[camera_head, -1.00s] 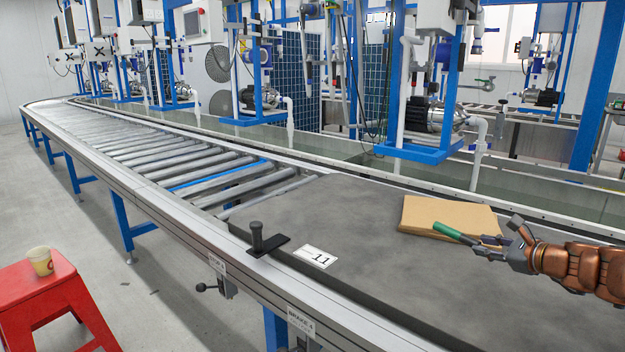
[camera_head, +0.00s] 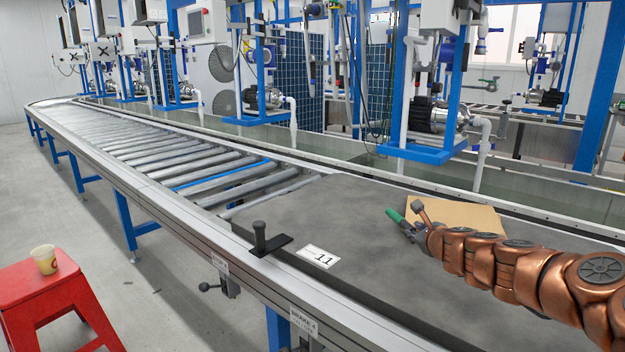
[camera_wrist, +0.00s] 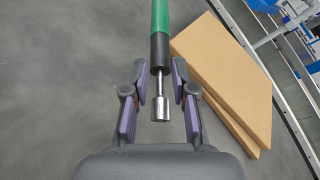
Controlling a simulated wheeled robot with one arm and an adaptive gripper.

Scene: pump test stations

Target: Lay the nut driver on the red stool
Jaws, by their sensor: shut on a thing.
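The nut driver (camera_wrist: 160,40) has a green handle with a black collar and a metal shaft ending in a socket. In the head view its green handle (camera_head: 395,215) sticks out from my gripper (camera_head: 408,228), above the grey mat. In the wrist view my gripper (camera_wrist: 160,100) has its fingers on either side of the shaft, and the handle points away from the palm. The red stool (camera_head: 45,300) stands on the floor at the lower left of the head view, well away from my gripper. A cup (camera_head: 44,259) stands on its top.
Cardboard sheets (camera_head: 455,216) lie on the grey mat (camera_head: 350,215) beside my gripper. A black stop with a knob (camera_head: 259,240) and a card marked 11 (camera_head: 318,256) are at the mat's left edge. The roller conveyor (camera_head: 190,165) runs off to the back left.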

